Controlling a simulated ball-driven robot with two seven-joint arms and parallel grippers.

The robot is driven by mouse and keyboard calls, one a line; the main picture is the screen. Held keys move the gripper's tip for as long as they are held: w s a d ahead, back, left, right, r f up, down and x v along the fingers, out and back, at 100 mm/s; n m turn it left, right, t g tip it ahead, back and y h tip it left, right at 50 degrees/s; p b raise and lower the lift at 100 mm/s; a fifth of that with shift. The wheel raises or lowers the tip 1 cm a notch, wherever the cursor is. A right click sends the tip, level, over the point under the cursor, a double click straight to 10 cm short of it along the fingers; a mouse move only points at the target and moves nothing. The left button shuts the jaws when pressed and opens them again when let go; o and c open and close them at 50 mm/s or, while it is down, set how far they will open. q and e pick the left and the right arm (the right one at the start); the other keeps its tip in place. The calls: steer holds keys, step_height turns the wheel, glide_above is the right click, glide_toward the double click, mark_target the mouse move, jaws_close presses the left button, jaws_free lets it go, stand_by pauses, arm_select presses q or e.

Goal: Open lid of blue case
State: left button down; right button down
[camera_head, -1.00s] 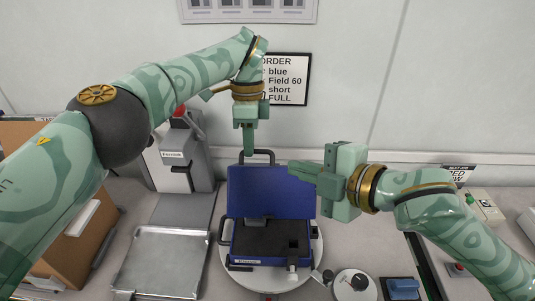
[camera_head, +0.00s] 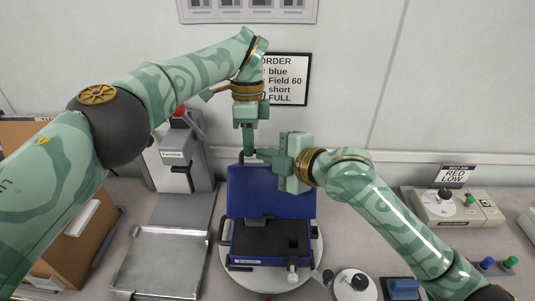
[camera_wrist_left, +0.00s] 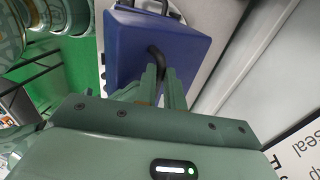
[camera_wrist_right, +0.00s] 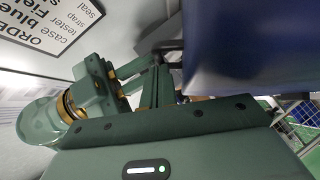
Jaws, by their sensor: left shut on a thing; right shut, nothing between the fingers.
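The blue case (camera_head: 270,190) stands on a round white turntable (camera_head: 312,262) with its lid raised, showing a dark interior (camera_head: 265,238). In the left wrist view the blue lid (camera_wrist_left: 165,42) fills the upper middle. My left gripper (camera_head: 249,150) points down at the lid's top edge and is shut on the black handle (camera_wrist_left: 157,60). My right gripper (camera_head: 260,155) is shut and empty, just behind or above the lid's top edge, close beside the left fingertips. The blue lid also shows large in the right wrist view (camera_wrist_right: 240,50). Whether the right fingers touch it I cannot tell.
A metal tray (camera_head: 160,262) lies left of the turntable, with a grey press (camera_head: 182,155) behind it. A control box (camera_head: 448,208) stands further right. An order sign (camera_head: 288,80) hangs behind.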

arm_select(q)
steer(key=shift+f, duration=0.35)
